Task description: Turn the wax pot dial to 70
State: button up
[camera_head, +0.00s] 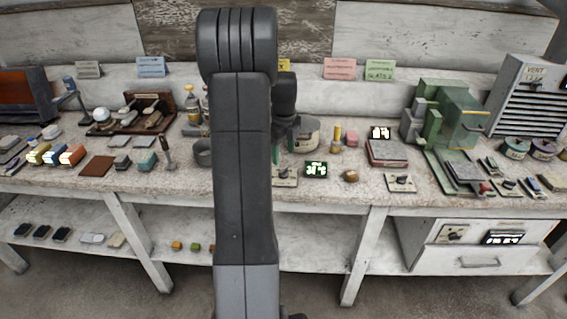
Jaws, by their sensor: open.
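The wax pot (305,136) looks like a pale round pot standing on the bench just right of my arm, its left side hidden. In front of it is a small pale panel with a dark knob (285,178), partly covered by my arm; its pointer setting is too small to read. A dark display with lit digits (316,169) sits right beside it, not clearly legible. My gripper (288,128) is dark, mostly hidden behind my arm, and appears above the knob panel near the pot's left side. It is open, and I see nothing held.
A second knob panel (400,182) lies to the right, and a third knob (453,234) is on the drawer unit below. A brown round object (351,176) lies near the display. A green machine (440,125) stands right.

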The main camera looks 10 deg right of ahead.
aim_at(283, 169)
notch_tip(283, 169, up, 8)
jog(key=shift+f, duration=0.1)
dwell(0.4)
notch_tip(283, 169, down, 14)
jog(key=shift+r, duration=0.15)
dwell(0.4)
